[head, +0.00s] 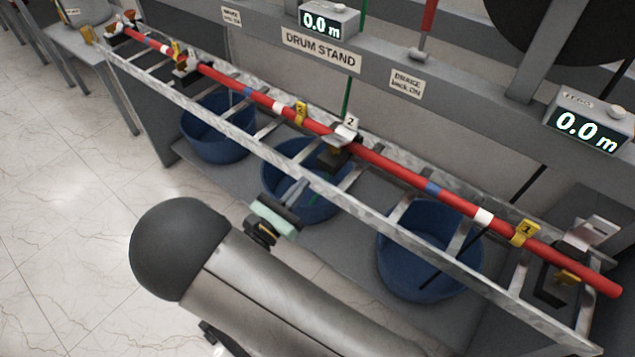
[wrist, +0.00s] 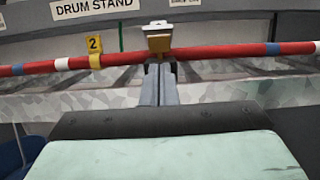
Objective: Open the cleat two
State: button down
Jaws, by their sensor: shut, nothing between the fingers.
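Cleat two (head: 338,138) is a small grey clamp with a white tab marked 2, set at the red cable (head: 390,170) on the ladder-like rack. The cable runs through or under it; I cannot tell how far its top is raised. In the wrist view cleat two (wrist: 158,38) stands straight ahead, its pale top above the red cable (wrist: 215,53). My gripper (head: 299,184) is in front of the rack, below and left of the cleat. Its two fingers (wrist: 159,72) are together and empty, pointing at the cleat. They look apart from it, though their tips overlap its base in the wrist view.
The rack's near rail (head: 250,147) lies between my gripper and the cable. A yellow tag 2 (head: 300,112) sits left of the cleat. Another cleat (head: 575,255) is at right. Blue tubs (head: 430,262) stand below. The DRUM STAND panel (head: 320,48) is behind.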

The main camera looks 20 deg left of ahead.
jog(key=t, duration=0.1)
notch_tip(320, 180, up, 3)
jog(key=p, duration=0.1)
send_over(323, 173)
jog(key=shift+r, duration=0.1)
dwell(0.4)
